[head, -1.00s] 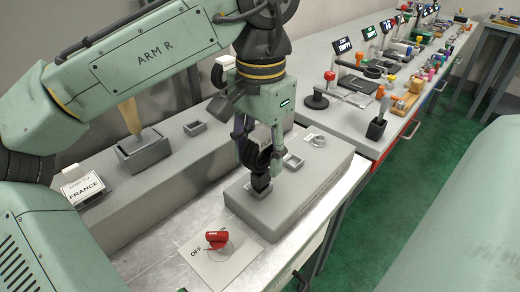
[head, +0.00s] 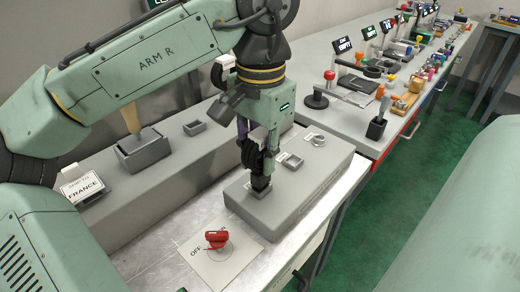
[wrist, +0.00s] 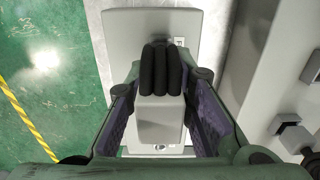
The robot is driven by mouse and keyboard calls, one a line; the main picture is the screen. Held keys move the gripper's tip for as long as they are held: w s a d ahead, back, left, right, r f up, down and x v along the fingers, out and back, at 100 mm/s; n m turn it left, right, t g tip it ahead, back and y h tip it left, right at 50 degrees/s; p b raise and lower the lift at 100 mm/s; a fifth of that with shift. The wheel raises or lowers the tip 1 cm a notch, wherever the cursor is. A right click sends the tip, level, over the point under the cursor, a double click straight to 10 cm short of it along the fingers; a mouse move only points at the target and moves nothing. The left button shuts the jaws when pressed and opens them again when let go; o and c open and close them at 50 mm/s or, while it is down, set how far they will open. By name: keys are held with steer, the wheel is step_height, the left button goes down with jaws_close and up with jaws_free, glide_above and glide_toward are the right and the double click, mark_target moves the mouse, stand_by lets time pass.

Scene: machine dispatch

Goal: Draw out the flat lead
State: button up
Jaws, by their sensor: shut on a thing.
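The flat lead (head: 252,154) shows as black loops under my gripper, with a dark plug (head: 262,187) at the top face of a grey block (head: 290,190). My gripper (head: 258,150) points down over this block and is shut on the lead. In the wrist view, a pale grey body (wrist: 158,120) sits between the purple-lined fingers, with the black cord loops (wrist: 160,68) beyond it. The plug still meets the block; how deep it sits is hidden.
A red switch (head: 216,239) on a plate marked OFF stands in front of the block. A square socket (head: 291,160) and a ring (head: 319,140) are on the block's far end. A FRANCE sign (head: 83,187) and an open grey box (head: 143,153) stand left.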

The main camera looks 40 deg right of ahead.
mark_target(261, 132)
jaws_close()
steer(key=shift+r+p, duration=1.35)
steer(key=shift+p, duration=0.1)
steer(key=shift+r+p, duration=0.35)
steer(key=shift+r, duration=3.3)
